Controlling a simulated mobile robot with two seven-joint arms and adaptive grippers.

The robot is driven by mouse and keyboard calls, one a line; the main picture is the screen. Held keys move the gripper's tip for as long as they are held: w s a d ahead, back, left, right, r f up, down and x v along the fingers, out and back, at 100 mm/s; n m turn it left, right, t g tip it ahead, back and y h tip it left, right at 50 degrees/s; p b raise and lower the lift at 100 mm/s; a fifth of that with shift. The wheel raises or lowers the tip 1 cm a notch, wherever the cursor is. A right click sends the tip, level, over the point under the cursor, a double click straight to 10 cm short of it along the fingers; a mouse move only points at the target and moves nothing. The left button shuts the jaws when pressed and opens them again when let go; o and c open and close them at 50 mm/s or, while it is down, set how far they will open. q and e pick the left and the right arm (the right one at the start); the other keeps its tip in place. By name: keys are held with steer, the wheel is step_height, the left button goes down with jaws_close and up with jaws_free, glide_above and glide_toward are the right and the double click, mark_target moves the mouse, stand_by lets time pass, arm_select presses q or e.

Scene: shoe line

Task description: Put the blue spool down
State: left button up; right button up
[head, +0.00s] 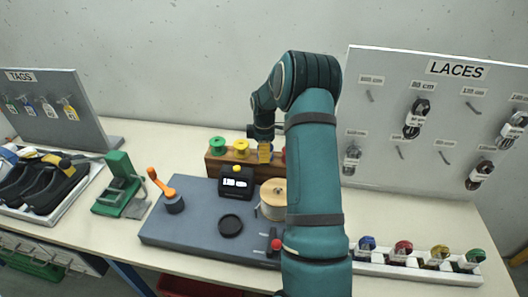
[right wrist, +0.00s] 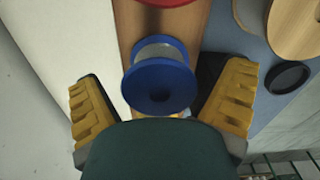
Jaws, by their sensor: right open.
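In the right wrist view the blue spool (right wrist: 160,82) has blue flanges and a pale wound middle. It sits on the wooden rack (right wrist: 186,28), between the two yellow fingers of my right gripper (right wrist: 163,88). The fingers are spread, with a gap on each side of the spool. In the head view my right gripper (head: 265,152) points down over the rack (head: 238,168); the gripper and arm hide the blue spool there. My left gripper is not in view.
A green spool (head: 219,145) and a yellow spool (head: 241,147) stand left of the gripper on the rack. A red spool (right wrist: 165,3) is beyond the blue one. A large thread reel (head: 271,203) and black label device (head: 236,181) stand in front on the grey mat (head: 190,232).

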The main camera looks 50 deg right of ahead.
step_height(320, 180, up, 12)
steer(key=shift+r+p, duration=0.1)
steer(key=shift+p, duration=0.2)
stand_by(0.7)
